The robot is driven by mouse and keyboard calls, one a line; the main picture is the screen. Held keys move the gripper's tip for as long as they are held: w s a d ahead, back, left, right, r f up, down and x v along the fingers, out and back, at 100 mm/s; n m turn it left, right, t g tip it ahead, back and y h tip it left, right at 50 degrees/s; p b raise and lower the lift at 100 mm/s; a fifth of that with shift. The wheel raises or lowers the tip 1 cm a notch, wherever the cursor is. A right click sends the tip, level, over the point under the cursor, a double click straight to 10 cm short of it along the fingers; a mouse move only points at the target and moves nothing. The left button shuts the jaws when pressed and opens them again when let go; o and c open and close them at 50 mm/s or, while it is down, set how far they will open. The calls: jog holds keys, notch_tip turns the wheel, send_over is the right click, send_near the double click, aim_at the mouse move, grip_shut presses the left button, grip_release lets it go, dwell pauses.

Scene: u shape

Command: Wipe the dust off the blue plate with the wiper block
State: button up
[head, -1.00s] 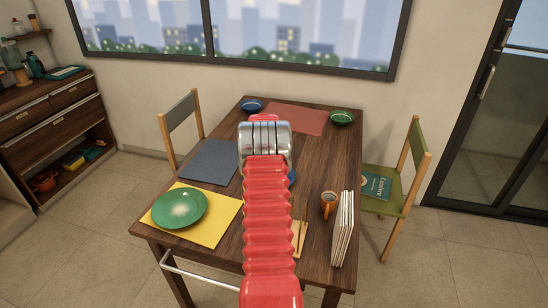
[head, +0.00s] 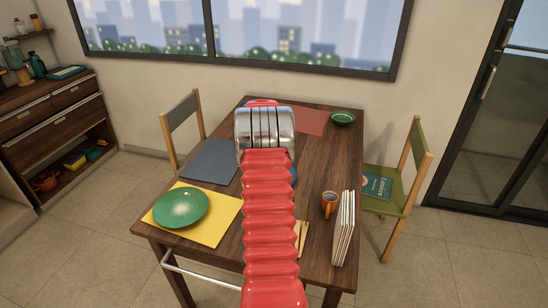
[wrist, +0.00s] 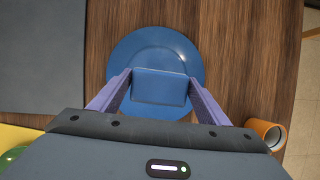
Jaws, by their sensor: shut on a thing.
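The blue plate (wrist: 155,42) lies on the dark wooden table in the wrist view, under my gripper. In the head view only a sliver of it (head: 293,175) shows beside my red arm. My gripper (wrist: 160,76) is shut on the wiper block (wrist: 160,87), a blue block held between its two purple fingers. The block covers the lower middle of the plate. I cannot tell whether it touches the plate. No dust shows on the visible part of the plate; the part under the block is hidden.
A green plate (head: 181,208) with a pale patch lies on a yellow mat (head: 222,218). A grey mat (head: 209,160) lies at left, a red mat (head: 310,121) and green bowl (head: 342,118) at the back.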

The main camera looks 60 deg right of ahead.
jog(key=shift+r, duration=1.05)
jog(key=w+a+m+g, duration=0.1)
jog(key=w+a+m, duration=0.2)
jog(key=w+a, duration=0.55)
jog(key=w+a+m+g+y, duration=0.15)
jog(key=w+a+m, duration=0.25)
jog(key=a, duration=0.9)
jog(key=w+a+m+g, duration=0.1)
jog(key=w+a+m, duration=0.2)
jog(key=w+a, duration=0.55)
jog(key=s+a+r+m+g+y, duration=0.1)
jog(key=a+m, duration=0.4)
jog(key=a, duration=1.3)
jog(key=s+a+r+m+g+y, duration=0.1)
jog(key=a+m, duration=0.4)
jog(key=a, duration=1.3)
jog(key=shift+s+a+r+y, duration=0.5)
jog(key=shift+s+r, duration=0.3)
jog(key=shift+s, duration=0.4)
jog(key=shift+d, duration=0.15)
